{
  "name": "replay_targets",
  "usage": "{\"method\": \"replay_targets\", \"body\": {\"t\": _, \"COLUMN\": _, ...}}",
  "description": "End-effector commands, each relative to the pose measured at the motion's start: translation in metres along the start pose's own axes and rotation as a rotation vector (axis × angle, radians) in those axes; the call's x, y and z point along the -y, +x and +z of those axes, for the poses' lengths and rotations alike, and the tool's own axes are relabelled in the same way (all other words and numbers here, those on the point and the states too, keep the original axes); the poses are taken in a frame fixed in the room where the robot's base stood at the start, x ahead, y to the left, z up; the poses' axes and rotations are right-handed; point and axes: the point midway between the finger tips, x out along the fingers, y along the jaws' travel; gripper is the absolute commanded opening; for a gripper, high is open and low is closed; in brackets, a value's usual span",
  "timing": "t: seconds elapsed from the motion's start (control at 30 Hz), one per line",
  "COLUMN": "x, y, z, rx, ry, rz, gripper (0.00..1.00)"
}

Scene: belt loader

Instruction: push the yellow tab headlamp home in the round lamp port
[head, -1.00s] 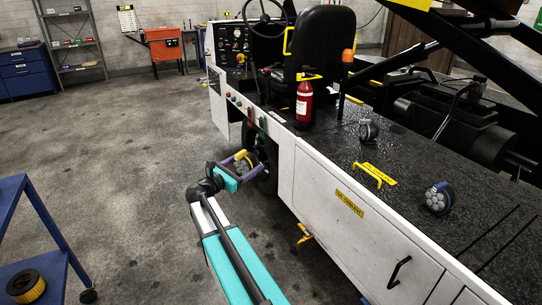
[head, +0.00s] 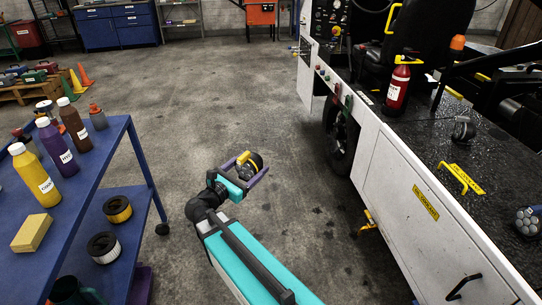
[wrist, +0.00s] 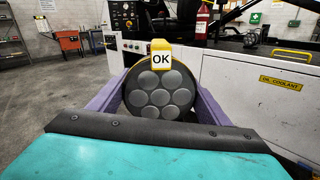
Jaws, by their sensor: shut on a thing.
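My gripper (head: 247,170) is shut on the yellow tab headlamp (head: 252,160), holding it in the air over the open floor, left of the white loader. In the wrist view the headlamp (wrist: 158,95) sits between the two purple fingers, its face of several round grey lenses towards the camera. Its yellow tab is on top with a white "OK" label. The round lamp port cannot be made out in any view. Two other lamps lie on the loader's black deck: a dark one (head: 463,129) and one with a blue rim (head: 528,221).
A blue cart (head: 110,150) with bottles and filters stands at the left. Floor between them is clear.

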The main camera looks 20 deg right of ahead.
Motion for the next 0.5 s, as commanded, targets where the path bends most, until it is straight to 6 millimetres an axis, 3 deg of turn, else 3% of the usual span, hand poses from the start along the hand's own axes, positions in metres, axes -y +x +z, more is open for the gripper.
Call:
{"method": "replay_targets", "body": {"t": 0.03, "x": -0.002, "y": -0.017, "z": 0.002, "rx": -0.001, "ry": -0.001, "rz": 0.023, "gripper": 0.38}}
{"method": "replay_targets", "body": {"t": 0.2, "x": -0.010, "y": -0.059, "z": 0.001, "rx": -0.009, "ry": -0.002, "rz": 0.081, "gripper": 0.38}}
{"method": "replay_targets", "body": {"t": 0.33, "x": -0.013, "y": -0.078, "z": 0.000, "rx": -0.011, "ry": -0.001, "rz": 0.108, "gripper": 0.38}}
{"method": "replay_targets", "body": {"t": 0.5, "x": -0.015, "y": -0.089, "z": 0.000, "rx": -0.013, "ry": -0.001, "rz": 0.123, "gripper": 0.38}}
